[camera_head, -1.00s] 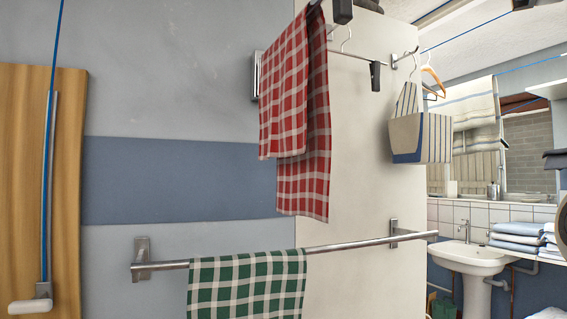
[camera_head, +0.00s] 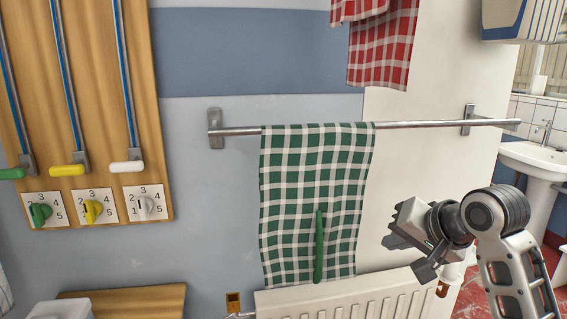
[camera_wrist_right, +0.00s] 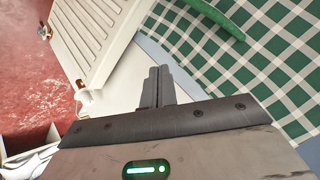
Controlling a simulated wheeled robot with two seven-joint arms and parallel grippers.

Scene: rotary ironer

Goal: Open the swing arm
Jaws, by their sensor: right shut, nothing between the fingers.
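A metal rail (camera_head: 420,124) runs across the wall between two brackets, and it may be the swing arm; I cannot tell for sure. A green checked towel (camera_head: 285,190) hangs over it. A green rod-like handle (camera_head: 319,247) stands upright in front of the towel's lower part; what it joins is unclear. It also shows at the top of the right wrist view (camera_wrist_right: 222,22). My right gripper (camera_head: 390,232) is shut and empty, to the right of the towel and handle, apart from both. Its closed fingers (camera_wrist_right: 158,86) show in the wrist view. My left gripper is out of view.
A white radiator (camera_head: 345,297) stands below the towel. A wooden board (camera_head: 150,90) with levers and numbered dials is at left. A red checked towel (camera_head: 385,50) hangs above the rail. A washbasin (camera_head: 535,160) is at far right.

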